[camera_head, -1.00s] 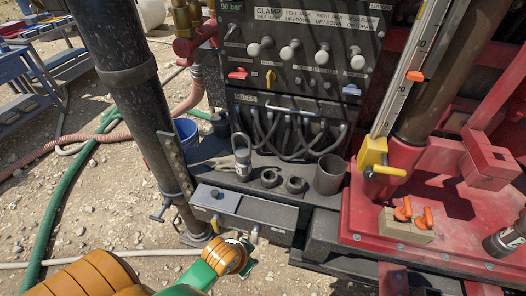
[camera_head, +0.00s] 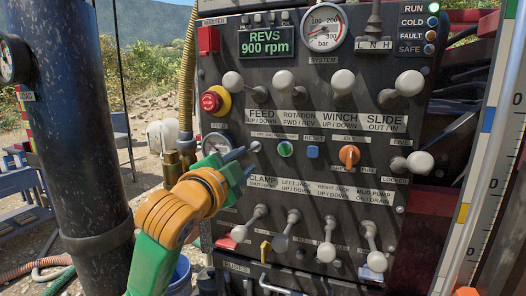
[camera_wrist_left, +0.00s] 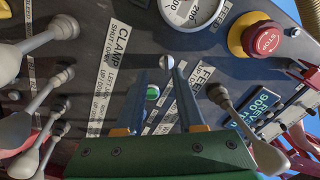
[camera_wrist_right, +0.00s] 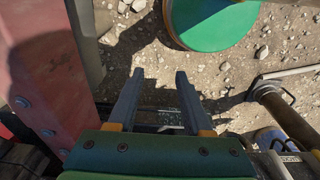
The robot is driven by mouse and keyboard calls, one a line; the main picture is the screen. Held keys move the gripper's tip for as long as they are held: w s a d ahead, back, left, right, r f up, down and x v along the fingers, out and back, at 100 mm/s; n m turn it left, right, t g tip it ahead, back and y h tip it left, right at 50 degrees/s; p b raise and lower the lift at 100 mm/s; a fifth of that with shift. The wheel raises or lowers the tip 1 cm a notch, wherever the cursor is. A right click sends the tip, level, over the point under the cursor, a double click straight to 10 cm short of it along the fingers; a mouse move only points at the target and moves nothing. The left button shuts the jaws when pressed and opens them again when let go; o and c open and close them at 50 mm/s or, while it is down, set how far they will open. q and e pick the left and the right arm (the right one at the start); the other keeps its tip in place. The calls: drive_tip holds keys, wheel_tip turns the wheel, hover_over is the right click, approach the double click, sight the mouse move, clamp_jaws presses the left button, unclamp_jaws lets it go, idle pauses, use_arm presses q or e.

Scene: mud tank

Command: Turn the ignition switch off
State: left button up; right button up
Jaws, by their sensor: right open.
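The control panel (camera_head: 330,115) fills the middle of the head view. A small round silver knob (camera_head: 255,147), which looks like the ignition switch, sits left of the green button (camera_head: 285,149). Its key or pointer position is too small to tell. My left gripper (camera_head: 244,161) is open and empty just left of this knob, in front of the panel. In the left wrist view the knob (camera_wrist_left: 166,62) shows between the fingertips, with the green button (camera_wrist_left: 152,92) beyond it. My right gripper (camera_wrist_right: 155,78) is open and empty, pointing down over gravel, seen only in the right wrist view.
A red stop button (camera_head: 211,101) is above the left gripper. White-knobbed levers stand out above and below, including a clamp-row lever (camera_head: 257,214). An orange selector (camera_head: 349,155) is to the right. A black column (camera_head: 80,150) stands left. The display (camera_head: 267,42) reads 900 rpm.

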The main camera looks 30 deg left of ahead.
sight(253, 150)
use_arm(q)
drive_tip(key=w+r+p, duration=0.2)
drive_tip(key=p, duration=0.1)
drive_tip(key=shift+w, duration=0.1)
drive_tip(key=shift+w+a+f, duration=0.2)
drive_tip(key=shift+w+f, duration=0.05)
drive_tip(key=shift+w, duration=0.2)
drive_tip(key=shift+w+a+f, duration=0.2)
drive_tip(key=shift+w+f, duration=0.05)
drive_tip(key=shift+w, duration=0.2)
drive_tip(key=shift+w+f, duration=0.1)
drive_tip(key=shift+w, duration=0.1)
drive_tip(key=shift+c, duration=0.4)
drive_tip(key=c, duration=0.4)
drive_tip(key=shift+s, duration=0.2)
clamp_jaws()
use_arm(e)
drive_tip(key=s+r, duration=0.2)
drive_tip(key=r, duration=0.1)
drive_tip(key=shift+d+r, duration=0.2)
drive_tip(key=shift+r, duration=0.05)
